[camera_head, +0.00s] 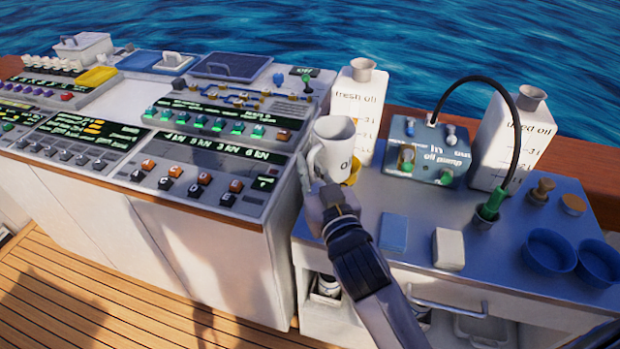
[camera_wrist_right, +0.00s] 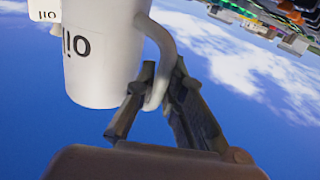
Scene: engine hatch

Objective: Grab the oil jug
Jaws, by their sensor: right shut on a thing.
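The oil jug (camera_head: 334,146) is a white jug with dark lettering and a handle on its left side in the head view. It stands upright near the left edge of the blue-grey counter, in front of the fresh oil container. My right gripper (camera_head: 306,178) is at its handle. I cannot tell whether the jug's base touches the counter. My left gripper is not in view.
The fresh oil container (camera_head: 367,100) stands just behind the jug. An oil pump box (camera_head: 428,150), a used oil container (camera_head: 512,135) and blue bowls (camera_head: 549,250) are farther right. A blue cloth (camera_head: 393,232) and white block (camera_head: 448,249) lie in front. The control console (camera_head: 215,160) is left.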

